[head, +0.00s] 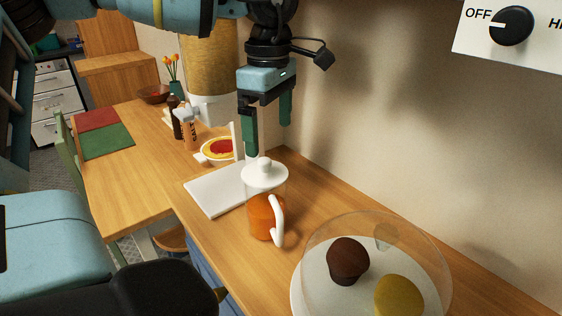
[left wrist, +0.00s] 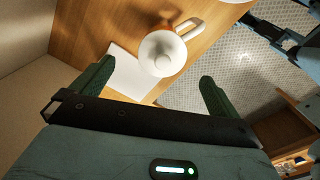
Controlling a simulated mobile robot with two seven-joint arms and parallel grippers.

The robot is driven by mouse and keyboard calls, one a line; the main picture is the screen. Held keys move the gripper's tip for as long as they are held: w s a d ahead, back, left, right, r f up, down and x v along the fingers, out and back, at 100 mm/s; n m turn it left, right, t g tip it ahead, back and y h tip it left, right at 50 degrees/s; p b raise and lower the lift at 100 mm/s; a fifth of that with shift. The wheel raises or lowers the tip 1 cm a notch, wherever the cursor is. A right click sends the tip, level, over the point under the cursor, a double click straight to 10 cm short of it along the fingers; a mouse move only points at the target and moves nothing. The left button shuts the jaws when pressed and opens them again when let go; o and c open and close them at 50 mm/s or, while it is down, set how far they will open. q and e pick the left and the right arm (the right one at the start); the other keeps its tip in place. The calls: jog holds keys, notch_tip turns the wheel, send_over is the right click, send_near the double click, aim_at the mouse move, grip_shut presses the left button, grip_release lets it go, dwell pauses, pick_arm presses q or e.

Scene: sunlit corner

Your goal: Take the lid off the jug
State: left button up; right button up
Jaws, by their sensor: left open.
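The jug (head: 262,217) stands upright on the wooden counter, with orange contents and a white handle facing right. Its white lid (head: 253,177) with a round knob (head: 264,164) sits on top. My left gripper (head: 268,138) is open and empty above the lid, fingers pointing down. In the left wrist view the lid (left wrist: 155,45) shows beyond and between the two green fingertips (left wrist: 156,72), apart from them, with the white handle (left wrist: 188,27) behind it. My right gripper is in neither view.
A clear dome (head: 425,240) covers muffins on a plate at the front right. A white board (head: 208,194) lies left of the jug. Behind stand a bowl (head: 219,150), bottles and a tall grain dispenser (head: 211,70). The wall is close on the right.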

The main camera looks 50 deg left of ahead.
aim_at(264, 160)
pick_arm(q)
jog(key=shift+s+f, duration=0.1)
jog(key=shift+s, duration=0.25)
jog(key=shift+s+f, duration=0.15)
jog(key=shift+f, duration=0.95)
jog(key=shift+a+f, duration=0.1)
jog(key=shift+f, duration=0.1)
jog(key=f, duration=0.4)
jog(key=shift+a+f+p, duration=0.1)
jog(key=shift+a+p, duration=0.2)
jog(key=shift+f, duration=0.35)
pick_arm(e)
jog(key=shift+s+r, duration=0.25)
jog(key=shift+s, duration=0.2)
